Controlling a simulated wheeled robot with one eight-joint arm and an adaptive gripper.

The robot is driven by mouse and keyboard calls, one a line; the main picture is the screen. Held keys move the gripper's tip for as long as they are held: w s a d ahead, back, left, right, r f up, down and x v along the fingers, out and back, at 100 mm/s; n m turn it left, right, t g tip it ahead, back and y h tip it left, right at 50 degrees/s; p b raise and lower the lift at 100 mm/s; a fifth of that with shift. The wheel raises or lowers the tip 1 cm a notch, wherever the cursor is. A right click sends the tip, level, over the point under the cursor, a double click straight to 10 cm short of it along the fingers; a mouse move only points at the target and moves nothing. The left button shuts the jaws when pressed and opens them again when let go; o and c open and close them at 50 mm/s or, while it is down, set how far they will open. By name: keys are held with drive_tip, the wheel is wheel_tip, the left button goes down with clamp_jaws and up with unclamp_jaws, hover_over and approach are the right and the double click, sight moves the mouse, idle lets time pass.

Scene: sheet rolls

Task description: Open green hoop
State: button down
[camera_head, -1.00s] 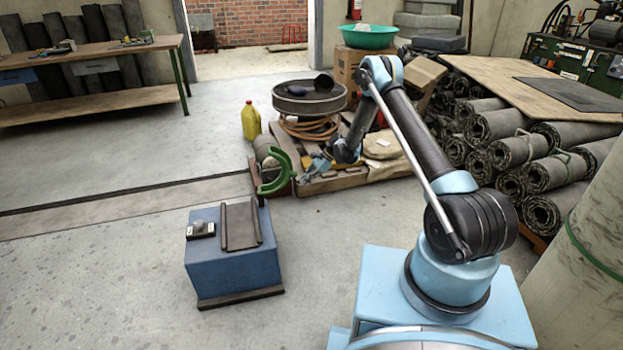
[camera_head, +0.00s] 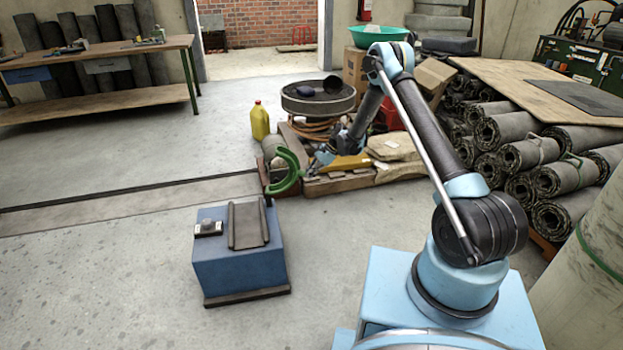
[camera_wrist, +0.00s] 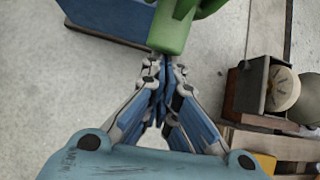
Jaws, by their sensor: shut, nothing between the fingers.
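The green hoop (camera_head: 287,172) is a thick C-shaped piece at the back right corner of the blue box (camera_head: 238,262) in the head view. How it is joined to the box cannot be made out. In the wrist view, part of the green hoop (camera_wrist: 170,32) lies just beyond my fingertips. My gripper (camera_wrist: 161,64) is shut and empty, its tips pointing at the green end. They are very close to it; whether they touch cannot be told. In the head view my gripper (camera_head: 312,168) is small, just right of the hoop.
A yellow jug (camera_head: 260,120) is to the left. Rolled sheets (camera_head: 515,155) are stacked at right. The floor in front of and left of the box is clear.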

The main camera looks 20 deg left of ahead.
wheel_tip(320, 180, up, 6)
drive_tip(key=s+a+t+h, duration=0.1)
drive_tip(key=a, duration=0.1)
drive_tip(key=shift+h, duration=0.4)
drive_tip(key=shift+s+a+f, duration=0.1)
drive_tip(key=shift+f, duration=0.05)
